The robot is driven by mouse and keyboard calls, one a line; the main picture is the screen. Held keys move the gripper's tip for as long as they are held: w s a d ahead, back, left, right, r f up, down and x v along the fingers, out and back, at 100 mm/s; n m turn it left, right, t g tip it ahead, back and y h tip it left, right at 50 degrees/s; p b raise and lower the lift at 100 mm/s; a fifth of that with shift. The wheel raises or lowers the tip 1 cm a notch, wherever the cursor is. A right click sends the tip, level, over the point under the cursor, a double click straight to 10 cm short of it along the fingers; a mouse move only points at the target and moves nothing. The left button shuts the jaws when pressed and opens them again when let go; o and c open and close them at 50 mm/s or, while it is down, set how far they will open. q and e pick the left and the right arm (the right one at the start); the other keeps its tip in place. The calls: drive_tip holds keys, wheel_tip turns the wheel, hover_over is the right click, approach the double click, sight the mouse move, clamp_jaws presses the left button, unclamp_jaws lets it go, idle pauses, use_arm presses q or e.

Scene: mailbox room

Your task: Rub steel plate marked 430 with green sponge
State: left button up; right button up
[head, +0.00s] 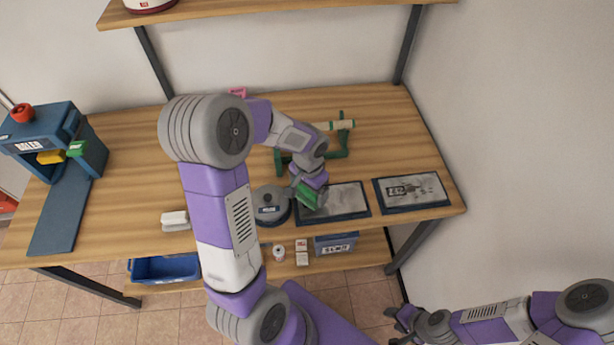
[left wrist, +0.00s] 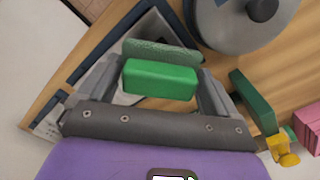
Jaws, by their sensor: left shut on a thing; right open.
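My left gripper (head: 307,186) is shut on the green sponge (head: 309,197), which also shows between its fingers in the left wrist view (left wrist: 160,79). The sponge is at the left end of a grey steel plate (head: 345,198) in a dark frame; I cannot tell whether it touches. Part of this plate shows behind the sponge in the left wrist view (left wrist: 128,97). A second framed steel plate (head: 428,187) lies to its right and bears dark markings that I cannot read clearly. My right gripper (head: 400,325) is open and empty, low at the right, away from the table.
A round grey, dark-rimmed object (head: 270,205) stands just left of the sponge. A green stand (head: 338,145) is behind. A blue machine (head: 55,140) stands at the far left. A blue bin (head: 165,268) and small boxes (head: 301,251) sit on the lower shelf.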

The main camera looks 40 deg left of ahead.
use_arm(q)
drive_tip(key=shift+r+p, duration=1.65)
drive_tip(key=shift+r, duration=0.75)
